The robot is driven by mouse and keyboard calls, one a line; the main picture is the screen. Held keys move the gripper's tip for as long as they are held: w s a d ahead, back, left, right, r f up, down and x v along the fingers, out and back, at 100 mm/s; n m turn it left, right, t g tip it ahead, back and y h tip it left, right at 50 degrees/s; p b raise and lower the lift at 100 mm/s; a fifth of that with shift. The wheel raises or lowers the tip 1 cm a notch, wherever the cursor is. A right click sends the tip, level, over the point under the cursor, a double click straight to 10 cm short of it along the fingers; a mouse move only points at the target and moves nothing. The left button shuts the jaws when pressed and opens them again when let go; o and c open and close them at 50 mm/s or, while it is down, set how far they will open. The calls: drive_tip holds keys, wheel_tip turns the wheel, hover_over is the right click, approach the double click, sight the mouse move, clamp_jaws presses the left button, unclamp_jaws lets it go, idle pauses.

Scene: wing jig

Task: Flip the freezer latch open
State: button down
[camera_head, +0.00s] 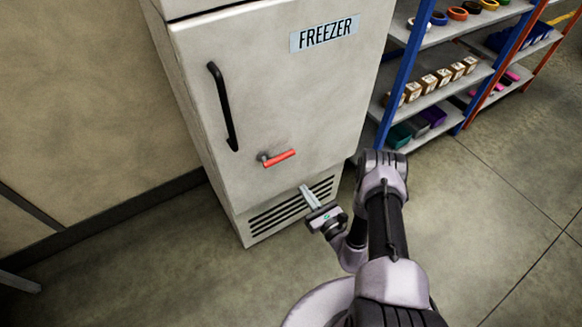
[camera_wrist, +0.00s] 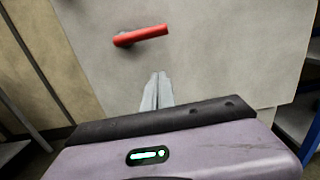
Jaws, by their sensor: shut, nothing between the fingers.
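The white freezer (camera_head: 270,105) stands upright with its door shut. Its latch (camera_head: 279,158) is a small red handle low on the door, on a grey pivot at its left end, pointing right and tilted slightly up. It also shows in the wrist view, where the red latch (camera_wrist: 142,36) lies above the fingertips. My gripper (camera_head: 304,188) is shut and empty, in front of the lower door near the vent slots, below and right of the latch. In the wrist view my gripper (camera_wrist: 158,76) points toward the door, and its fingers appear apart from the latch.
A black door handle (camera_head: 223,106) stands out above and left of the latch. A dark vent grille (camera_head: 290,207) is at the freezer's base. Shelves (camera_head: 440,90) with tape rolls, boxes and bins stand to the right. The floor at right is clear.

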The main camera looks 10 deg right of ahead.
drive_tip(key=w+a+r+b, duration=0.3)
drive_tip(key=w+r, duration=0.1)
drive_tip(key=w, duration=0.4)
drive_tip(key=shift+w+r, duration=0.15)
drive_tip(key=shift+w, duration=0.05)
